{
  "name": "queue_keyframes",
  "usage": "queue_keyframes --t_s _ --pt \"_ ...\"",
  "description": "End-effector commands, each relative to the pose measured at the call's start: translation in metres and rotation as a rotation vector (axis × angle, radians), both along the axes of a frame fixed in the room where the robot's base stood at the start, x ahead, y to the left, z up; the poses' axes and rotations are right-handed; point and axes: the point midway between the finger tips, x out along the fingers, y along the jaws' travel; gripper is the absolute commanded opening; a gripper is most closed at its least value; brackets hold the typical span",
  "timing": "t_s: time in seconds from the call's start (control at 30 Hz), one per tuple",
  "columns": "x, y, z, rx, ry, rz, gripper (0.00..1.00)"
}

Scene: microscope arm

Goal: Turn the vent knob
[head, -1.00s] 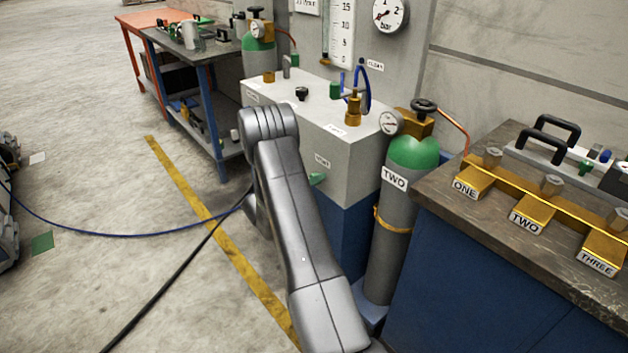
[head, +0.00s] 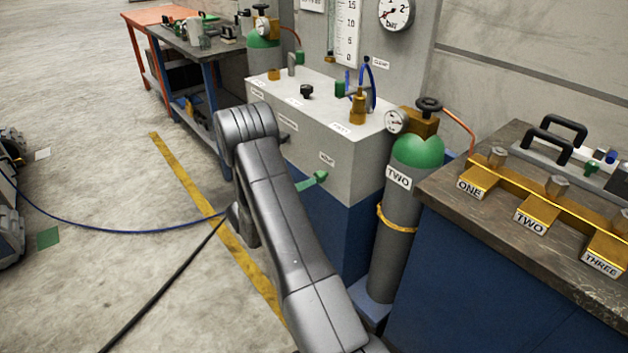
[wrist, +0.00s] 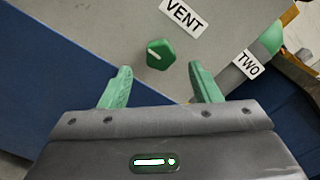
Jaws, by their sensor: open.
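The vent knob (wrist: 159,54) is a small green knob with a pale mark, on the grey panel beside the VENT label (wrist: 184,15) in the wrist view. My gripper (wrist: 160,72) is open, its two green fingers apart. The knob appears just beyond the fingertips and between their lines, with nothing held. In the head view the knob (head: 321,177) shows on the box's front face, below its label. A green piece to its left there may be one of my fingers; my arm hides the rest of the gripper.
A grey cylinder marked TWO (head: 398,215) stands right of the grey box (head: 350,180). A bench (head: 470,225) with a brass manifold (head: 545,204) is at the right. A brass fitting (head: 358,104) rises from the box top. Floor at left is open, with hoses.

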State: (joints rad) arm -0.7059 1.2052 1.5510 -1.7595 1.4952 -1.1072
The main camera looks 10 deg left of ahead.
Motion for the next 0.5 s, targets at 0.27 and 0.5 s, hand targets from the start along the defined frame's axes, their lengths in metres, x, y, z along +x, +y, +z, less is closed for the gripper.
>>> queue_keyframes --t_s 0.27,0.5 --pt "-0.043 0.035 0.0 0.0 0.0 0.004 0.57" --pt "-0.058 0.045 0.0 0.0 0.001 0.001 0.57"
